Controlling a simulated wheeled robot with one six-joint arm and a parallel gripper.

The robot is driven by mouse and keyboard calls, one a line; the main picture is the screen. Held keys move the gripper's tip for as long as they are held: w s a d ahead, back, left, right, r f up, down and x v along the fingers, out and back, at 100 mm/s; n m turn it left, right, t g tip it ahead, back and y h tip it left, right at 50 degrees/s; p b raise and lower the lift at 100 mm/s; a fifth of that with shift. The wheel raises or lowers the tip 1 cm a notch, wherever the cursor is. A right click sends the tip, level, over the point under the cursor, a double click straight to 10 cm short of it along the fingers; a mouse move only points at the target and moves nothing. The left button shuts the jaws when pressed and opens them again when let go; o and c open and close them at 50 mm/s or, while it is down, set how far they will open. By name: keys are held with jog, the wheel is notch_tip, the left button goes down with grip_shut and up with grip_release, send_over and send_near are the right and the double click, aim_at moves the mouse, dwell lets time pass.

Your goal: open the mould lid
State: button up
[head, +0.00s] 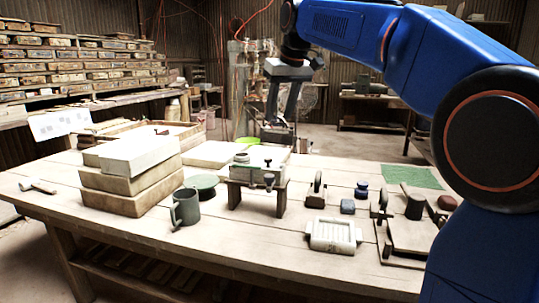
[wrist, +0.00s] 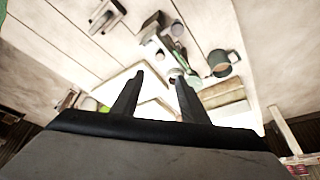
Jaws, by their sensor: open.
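A pale box-like mould (head: 258,172) with a green edge sits on a low dark wooden stand near the middle of the bench. Small dark knobs show on its top and front. I cannot clearly tell its lid from its body, but its top looks closed. My gripper (head: 283,122) hangs above and behind the mould, fingers pointing down, apart from it. In the wrist view my gripper (wrist: 161,77) is open with nothing between its fingers. The mould (wrist: 175,60) shows small just beyond the fingertips there, partly hidden.
A stack of pale blocks (head: 133,172) and a dark green mug (head: 185,208) stand left of the mould. The bench's front left is mostly clear.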

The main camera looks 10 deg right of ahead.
aim_at(268, 158)
jog(key=x, duration=1.6)
jog(key=shift+w+f, duration=0.1)
jog(key=shift+f, duration=0.05)
jog(key=shift+a, duration=0.1)
grip_shut()
